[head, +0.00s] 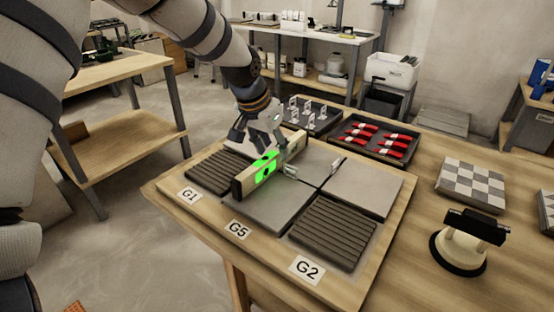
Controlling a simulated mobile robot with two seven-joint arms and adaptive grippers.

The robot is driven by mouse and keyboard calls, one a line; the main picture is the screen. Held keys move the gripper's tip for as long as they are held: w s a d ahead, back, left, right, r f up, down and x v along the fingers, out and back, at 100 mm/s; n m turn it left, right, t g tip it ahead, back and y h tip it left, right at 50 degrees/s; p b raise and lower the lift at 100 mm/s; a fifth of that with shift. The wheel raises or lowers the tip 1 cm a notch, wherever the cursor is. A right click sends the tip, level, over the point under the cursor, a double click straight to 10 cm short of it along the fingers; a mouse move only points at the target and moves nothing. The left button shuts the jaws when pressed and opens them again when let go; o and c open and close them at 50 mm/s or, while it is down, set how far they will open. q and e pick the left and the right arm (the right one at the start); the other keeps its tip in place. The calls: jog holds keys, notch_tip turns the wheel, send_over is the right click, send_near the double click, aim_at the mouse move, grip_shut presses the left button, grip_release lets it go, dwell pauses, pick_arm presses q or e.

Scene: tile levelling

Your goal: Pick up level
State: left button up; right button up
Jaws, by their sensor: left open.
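The level (248,182) is a long beige bar with dark ends and a bright green patch on its side. It stands on edge across the tiles on the board, running from near the G5 label toward the back. My left gripper (270,150) comes down from above over the level, at its middle and far part. Its fingers are open, with one on each side of the level. Whether they touch it I cannot tell. My right gripper is not in view.
The wooden board (180,208) holds grey tiles (362,188) and ribbed tiles (333,232). Behind it are a tray of red-handled tools (375,140) and a tray of clips (310,116). A suction cup tool (462,245) and a checkered tile (470,185) lie right.

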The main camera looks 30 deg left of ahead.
pick_arm(q)
jog(key=shift+x, duration=0.9)
jog(key=shift+s+a+r, duration=0.1)
jog(key=shift+r, duration=0.1)
jog(key=shift+c, duration=0.2)
grip_shut()
jog(key=shift+r, duration=0.15)
